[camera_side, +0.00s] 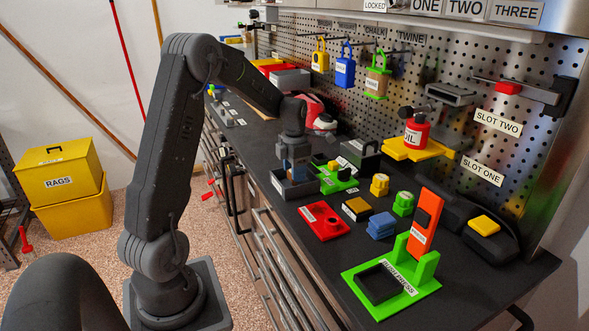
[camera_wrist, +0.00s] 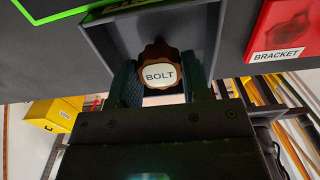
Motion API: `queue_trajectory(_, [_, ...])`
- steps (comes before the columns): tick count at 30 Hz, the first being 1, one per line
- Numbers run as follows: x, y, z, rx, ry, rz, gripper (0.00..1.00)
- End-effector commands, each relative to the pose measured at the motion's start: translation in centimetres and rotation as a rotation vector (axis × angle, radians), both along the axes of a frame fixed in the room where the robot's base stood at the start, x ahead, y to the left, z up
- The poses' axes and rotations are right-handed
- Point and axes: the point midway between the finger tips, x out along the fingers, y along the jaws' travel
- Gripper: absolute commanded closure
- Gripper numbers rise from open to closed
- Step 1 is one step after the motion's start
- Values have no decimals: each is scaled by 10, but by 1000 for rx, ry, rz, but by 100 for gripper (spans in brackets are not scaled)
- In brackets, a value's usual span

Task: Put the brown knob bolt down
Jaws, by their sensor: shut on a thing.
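The brown knob bolt (camera_wrist: 153,54), with a white BOLT label, sits between the two fingers of my gripper (camera_wrist: 160,86) in the wrist view. My gripper is shut on it. The knob is over or inside a grey open-topped tray (camera_wrist: 101,38); I cannot tell whether it touches the floor. In the side view my gripper (camera_side: 294,172) points down at the same tray (camera_side: 296,190) near the bench's front edge. The bolt itself is hidden there by the fingers and tray wall.
A red bracket plate (camera_side: 324,222) lies just right of the tray. A green plate (camera_side: 333,182) with small parts is behind it. Several coloured blocks and a green holder (camera_side: 391,284) stand farther right. Drawer handles line the bench front.

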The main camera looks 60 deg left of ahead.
Motion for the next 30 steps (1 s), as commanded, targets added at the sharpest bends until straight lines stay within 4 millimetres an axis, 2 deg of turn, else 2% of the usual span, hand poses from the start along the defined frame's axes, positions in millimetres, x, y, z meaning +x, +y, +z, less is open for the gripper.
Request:
queue_trajectory(1, [0, 0, -1, 0, 1, 0, 54])
queue_trajectory(8, [0, 0, 0, 0, 1, 0, 32])
queue_trajectory(17, [0, 0, 3, 1, -1, 0, 32])
queue_trajectory(23, [0, 0, 30, 4, -5, 0, 32])
queue_trajectory(30, [0, 0, 82, 3, -4, 0, 32])
